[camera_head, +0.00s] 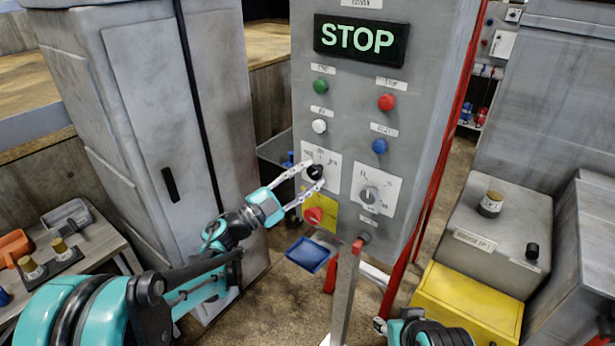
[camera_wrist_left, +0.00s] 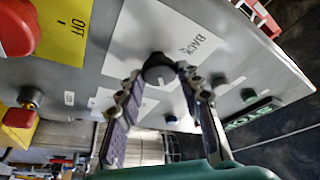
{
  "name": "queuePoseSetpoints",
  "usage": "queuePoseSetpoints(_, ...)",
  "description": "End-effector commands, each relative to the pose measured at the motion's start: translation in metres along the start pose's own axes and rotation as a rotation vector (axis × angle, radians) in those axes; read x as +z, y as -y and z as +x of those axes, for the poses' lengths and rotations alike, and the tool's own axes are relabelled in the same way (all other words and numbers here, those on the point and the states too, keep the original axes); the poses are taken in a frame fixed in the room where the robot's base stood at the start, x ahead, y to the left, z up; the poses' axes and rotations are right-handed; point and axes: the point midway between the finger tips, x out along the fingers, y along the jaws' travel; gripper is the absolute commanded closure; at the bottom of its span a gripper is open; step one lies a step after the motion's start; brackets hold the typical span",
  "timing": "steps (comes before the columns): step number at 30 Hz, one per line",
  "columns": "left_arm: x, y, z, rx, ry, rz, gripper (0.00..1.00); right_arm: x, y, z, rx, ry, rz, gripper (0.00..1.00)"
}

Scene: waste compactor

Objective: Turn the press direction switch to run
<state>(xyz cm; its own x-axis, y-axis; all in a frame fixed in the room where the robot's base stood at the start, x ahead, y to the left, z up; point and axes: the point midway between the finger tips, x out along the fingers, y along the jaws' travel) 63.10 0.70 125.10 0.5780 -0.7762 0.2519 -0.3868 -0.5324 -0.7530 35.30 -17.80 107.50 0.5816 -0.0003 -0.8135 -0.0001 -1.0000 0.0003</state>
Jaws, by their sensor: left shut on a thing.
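The press direction switch is a black rotary knob (camera_head: 315,171) on a white plate (camera_head: 331,158), on the grey control panel. In the left wrist view, the knob (camera_wrist_left: 158,66) sits on its white plate, which has the word BACK beside it. My left gripper (camera_head: 315,177) has its two fingertips on either side of the knob and is shut on it. The fingertips partly hide the knob, and I cannot clearly read which way it points. My right gripper (camera_head: 381,326) shows only partly at the bottom edge, away from the panel; its jaws are not clear.
A lit STOP sign (camera_head: 361,40) tops the panel. Green, red, white and blue buttons sit above the switch, with a grey dial (camera_head: 369,194) to its right. A red knob (camera_head: 313,215) on yellow lies just below. A grey cabinet (camera_head: 165,110) stands left.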

Motion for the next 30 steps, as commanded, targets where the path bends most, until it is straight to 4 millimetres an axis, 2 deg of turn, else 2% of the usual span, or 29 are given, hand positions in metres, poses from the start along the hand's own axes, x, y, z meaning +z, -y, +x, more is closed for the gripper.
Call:
queuePoseSetpoints(17,-0.0001,0.0001,0.0002,0.014,0.000,0.034,0.93,-0.0006,0.0000,-0.0008,0.000,0.000,0.000,0.60)
queuePoseSetpoints(18,-0.0001,0.0001,0.0002,0.014,0.000,0.033,0.59,-0.0006,0.0000,-0.0008,0.000,0.000,0.000,0.60)
queuePoseSetpoints(20,-0.0001,0.0001,0.0002,0.014,0.000,0.033,0.44,-0.0006,0.0000,-0.0008,0.000,0.000,0.000,0.60)
queuePoseSetpoints(30,0.0001,0.0002,-0.0019,0.013,0.000,0.033,0.44,-0.0006,0.0000,-0.0008,0.000,0.000,0.000,0.60)
